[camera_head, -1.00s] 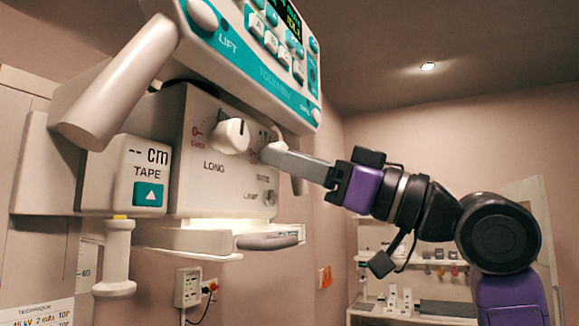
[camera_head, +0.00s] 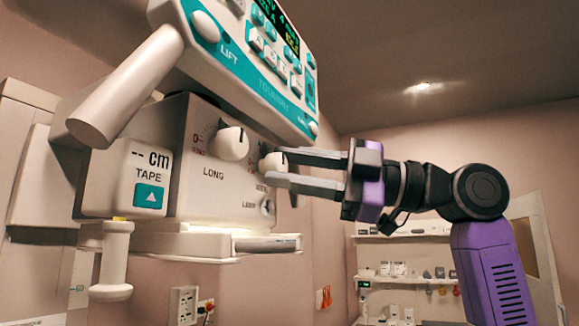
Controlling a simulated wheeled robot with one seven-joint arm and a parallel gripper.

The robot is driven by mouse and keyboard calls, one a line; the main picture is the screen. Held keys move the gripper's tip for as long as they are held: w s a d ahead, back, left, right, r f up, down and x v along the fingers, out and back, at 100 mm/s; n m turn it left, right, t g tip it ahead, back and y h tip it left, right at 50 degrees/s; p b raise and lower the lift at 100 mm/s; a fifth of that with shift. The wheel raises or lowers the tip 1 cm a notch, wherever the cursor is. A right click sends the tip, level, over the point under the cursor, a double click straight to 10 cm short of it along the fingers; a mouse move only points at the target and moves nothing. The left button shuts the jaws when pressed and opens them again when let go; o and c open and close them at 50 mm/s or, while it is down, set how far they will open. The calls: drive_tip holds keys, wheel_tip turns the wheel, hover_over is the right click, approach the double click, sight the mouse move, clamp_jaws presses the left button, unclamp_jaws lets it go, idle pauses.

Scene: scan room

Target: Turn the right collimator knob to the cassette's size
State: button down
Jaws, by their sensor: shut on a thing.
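The right collimator knob (camera_head: 268,161) is a round off-white dial on the front of the beige collimator box, right of the larger-looking LONG knob (camera_head: 231,143). My gripper (camera_head: 275,167) reaches in from the right, with one grey finger above the other. Its fingertips are at the right knob, and it is shut on it. The fingers cover part of the knob and its scale, so I cannot read its setting. I cannot make out a cassette in this view.
The teal-edged control panel (camera_head: 262,78) overhangs the knobs closely. A small lamp knob (camera_head: 267,207) sits below the gripper. A thick white handle (camera_head: 128,85) and the TAPE box (camera_head: 143,178) are at the left. Shelves (camera_head: 410,240) stand far behind my arm.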

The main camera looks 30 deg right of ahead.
drive_tip(key=shift+r+n+g+h+p, duration=0.1)
drive_tip(key=shift+n+g+h+p, duration=0.4)
drive_tip(key=shift+n, duration=1.2)
drive_tip(key=c, duration=1)
unclamp_jaws()
drive_tip(key=b+v, duration=0.1)
drive_tip(key=v, duration=0.6)
drive_tip(key=shift+s+d+b, duration=0.2)
drive_tip(key=shift+d+b, duration=0.15)
